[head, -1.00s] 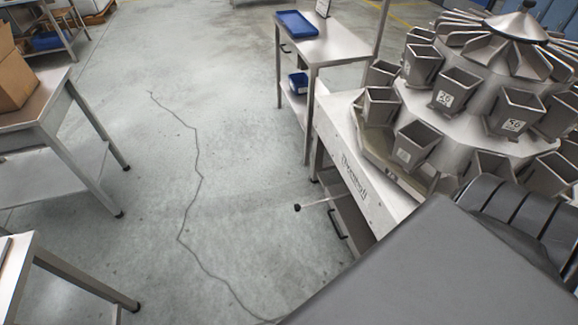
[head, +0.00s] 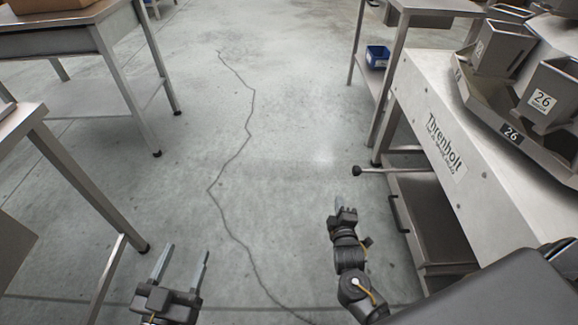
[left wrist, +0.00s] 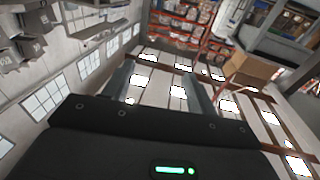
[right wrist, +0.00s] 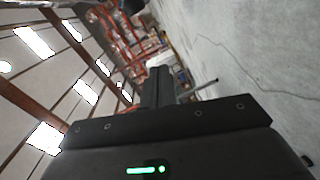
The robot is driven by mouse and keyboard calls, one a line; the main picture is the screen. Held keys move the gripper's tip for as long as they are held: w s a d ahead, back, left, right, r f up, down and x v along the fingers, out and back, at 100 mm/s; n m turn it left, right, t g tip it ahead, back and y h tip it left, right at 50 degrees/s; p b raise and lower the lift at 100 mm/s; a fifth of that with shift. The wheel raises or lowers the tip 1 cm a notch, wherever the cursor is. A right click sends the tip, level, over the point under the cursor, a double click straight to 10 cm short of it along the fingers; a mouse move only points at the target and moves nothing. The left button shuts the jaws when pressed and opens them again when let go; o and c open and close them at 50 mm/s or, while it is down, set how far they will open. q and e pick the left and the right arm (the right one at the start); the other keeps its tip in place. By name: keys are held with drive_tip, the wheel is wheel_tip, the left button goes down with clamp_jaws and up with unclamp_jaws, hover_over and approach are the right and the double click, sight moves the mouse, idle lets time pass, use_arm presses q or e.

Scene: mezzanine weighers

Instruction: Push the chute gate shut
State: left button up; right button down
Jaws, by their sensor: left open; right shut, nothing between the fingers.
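A thin metal rod with a black knob (head: 357,171) sticks out to the left from the side of the Threnholt weigher (head: 440,135); it looks like the handle of the chute gate. The gate plate itself I cannot make out. My right gripper (head: 341,205) is shut and empty, below and a little left of the knob in the picture, apart from it. Its shut fingers show in the right wrist view (right wrist: 157,85). My left gripper (head: 186,252) is open and empty over the floor at lower left; its spread fingers show in the left wrist view (left wrist: 160,85).
A grey bin or drawer with a black handle (head: 400,213) sits under the weigher. A steel table (head: 395,50) stands behind, with a blue bin (head: 377,56) on its lower shelf. Steel tables (head: 75,42) line the left. The cracked floor between is clear.

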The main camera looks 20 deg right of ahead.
use_arm(q)
drive_tip(key=r, duration=0.1)
drive_tip(key=s+r, duration=0.1)
drive_tip(key=r+t, duration=0.1)
drive_tip(key=shift+s+b, duration=0.25)
drive_tip(key=shift+b, duration=0.1)
use_arm(e)
drive_tip(key=shift+w+d+r+t+h, duration=0.15)
drive_tip(key=shift+r+h, duration=0.1)
drive_tip(key=shift+r, duration=0.15)
drive_tip(key=shift+w+d+r+t+h, duration=0.1)
drive_tip(key=shift+r+t+h, duration=0.05)
drive_tip(key=shift+r+h, duration=0.15)
use_arm(q)
drive_tip(key=s+a+r+t+h+b, duration=0.2)
drive_tip(key=a+r+t+b, duration=0.2)
drive_tip(key=r+t, duration=0.2)
drive_tip(key=shift+r+t, duration=0.35)
drive_tip(key=shift+t, duration=0.45)
use_arm(e)
drive_tip(key=w+d+f, duration=0.1)
drive_tip(key=w+d, duration=0.6)
drive_tip(key=w, duration=0.1)
drive_tip(key=shift+w+d, duration=0.3)
drive_tip(key=shift+w, duration=0.05)
drive_tip(key=shift+f, duration=0.1)
use_arm(q)
drive_tip(key=shift+d+h, duration=0.15)
drive_tip(key=shift+h, duration=0.25)
